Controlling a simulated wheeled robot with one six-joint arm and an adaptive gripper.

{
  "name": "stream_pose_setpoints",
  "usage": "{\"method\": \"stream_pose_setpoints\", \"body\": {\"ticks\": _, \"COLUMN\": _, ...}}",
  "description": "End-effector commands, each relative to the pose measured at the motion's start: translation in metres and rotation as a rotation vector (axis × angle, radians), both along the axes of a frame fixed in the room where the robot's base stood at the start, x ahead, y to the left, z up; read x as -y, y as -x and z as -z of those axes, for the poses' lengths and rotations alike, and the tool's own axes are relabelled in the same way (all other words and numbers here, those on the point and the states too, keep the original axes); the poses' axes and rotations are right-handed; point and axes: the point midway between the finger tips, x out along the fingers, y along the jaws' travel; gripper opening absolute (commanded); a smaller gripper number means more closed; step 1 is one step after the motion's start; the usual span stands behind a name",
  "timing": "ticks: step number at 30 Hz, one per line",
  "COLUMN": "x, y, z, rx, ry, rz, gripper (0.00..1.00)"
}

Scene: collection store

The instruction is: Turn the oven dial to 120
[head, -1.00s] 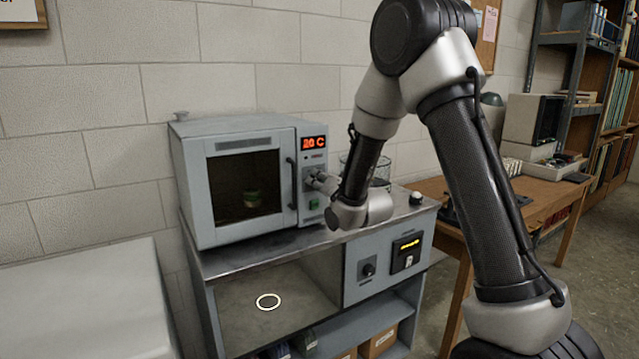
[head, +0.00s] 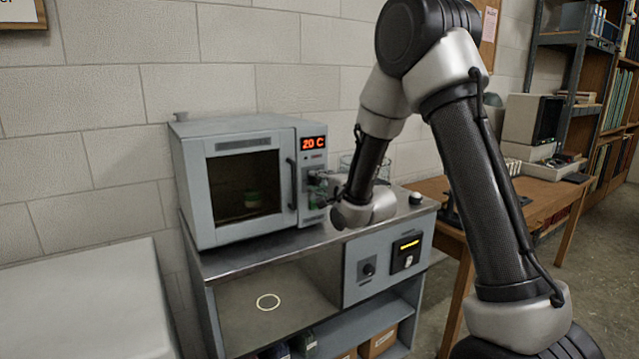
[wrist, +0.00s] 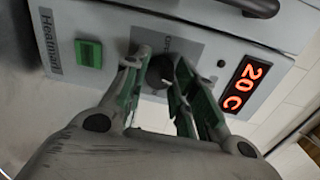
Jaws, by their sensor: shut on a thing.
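The grey oven (head: 285,132) stands on the bench with its door shut and a red display (head: 314,142) reading 20 C. The display also reads 20 C in the wrist view (wrist: 246,85). The dark round dial (wrist: 158,72) sits on a grey plate of the front panel. My gripper (wrist: 161,62) has one finger on each side of the dial and is shut on it. The dial's pointer and scale are mostly hidden by the fingers. In the head view my gripper (head: 320,182) is at the panel and hides the dial.
A green switch (wrist: 88,53) is beside the dial on the panel. The oven's door handle (head: 292,184) is to the left of it. A wire basket (head: 372,168) and a small knob-topped item (head: 416,198) are on the bench to the right. A lower control panel (head: 367,269) faces forward.

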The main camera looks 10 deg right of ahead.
Motion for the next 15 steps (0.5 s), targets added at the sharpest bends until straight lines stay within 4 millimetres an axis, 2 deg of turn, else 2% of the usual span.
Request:
{"method": "stream_pose_setpoints", "body": {"ticks": 6, "x": 0.0003, "y": 0.0005, "z": 0.0017, "rx": -0.048, "ry": -0.133, "rz": 0.0, "gripper": 0.04}}
{"method": "stream_pose_setpoints", "body": {"ticks": 15, "x": 0.0004, "y": 0.0005, "z": 0.002, "rx": -0.08, "ry": -0.233, "rz": 0.0, "gripper": 0.04}}
